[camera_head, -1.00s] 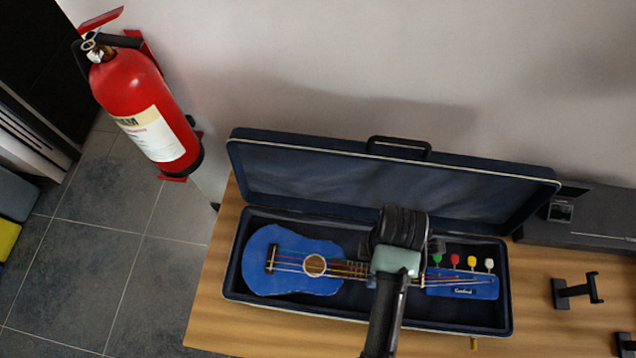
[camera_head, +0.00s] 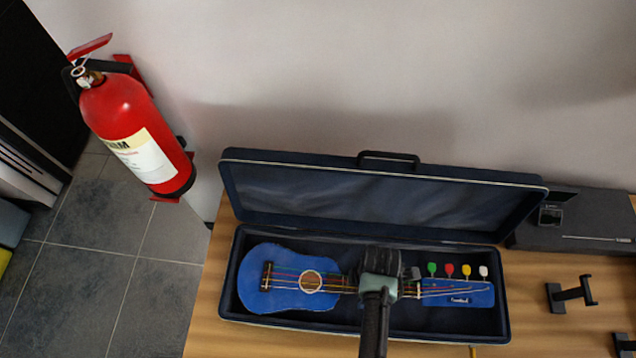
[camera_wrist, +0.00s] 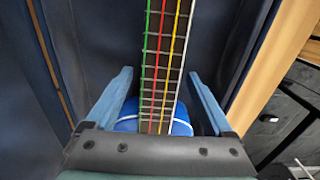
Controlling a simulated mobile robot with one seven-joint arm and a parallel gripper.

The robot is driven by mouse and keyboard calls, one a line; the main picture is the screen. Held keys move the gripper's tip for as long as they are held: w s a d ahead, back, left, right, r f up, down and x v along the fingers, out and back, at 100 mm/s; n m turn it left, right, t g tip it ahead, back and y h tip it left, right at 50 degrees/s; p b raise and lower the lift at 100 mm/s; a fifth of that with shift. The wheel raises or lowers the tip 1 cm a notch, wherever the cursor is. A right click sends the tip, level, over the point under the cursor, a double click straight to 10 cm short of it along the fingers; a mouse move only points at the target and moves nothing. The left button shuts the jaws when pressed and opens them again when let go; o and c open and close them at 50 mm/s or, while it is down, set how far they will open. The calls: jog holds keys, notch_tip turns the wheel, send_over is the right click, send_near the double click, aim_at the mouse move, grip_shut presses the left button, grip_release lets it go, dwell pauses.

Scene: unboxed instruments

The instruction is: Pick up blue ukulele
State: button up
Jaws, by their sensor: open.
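The blue ukulele (camera_head: 289,288) lies in an open dark blue case (camera_head: 431,331). Its round body is at the left and its headstock, with green, red, yellow and white tuning pegs, is at the right. My gripper (camera_head: 378,268) is over the neck and hides part of it in the head view. In the wrist view the fretted neck (camera_wrist: 162,62) with coloured strings runs between the two blue fingers of my open gripper (camera_wrist: 158,98). Gaps show on both sides of the neck. Whether the fingertips reach below the neck is unclear.
The case's lid (camera_head: 330,199) stands open at the back, close to the wall. A dark box (camera_head: 588,227) and a small black stand (camera_head: 572,293) are on the wooden table (camera_head: 547,337) at the right. A red fire extinguisher (camera_head: 118,103) hangs at the left.

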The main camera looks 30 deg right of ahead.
jog(key=c, duration=1.3)
grip_shut()
jog(key=shift+r, duration=0.15)
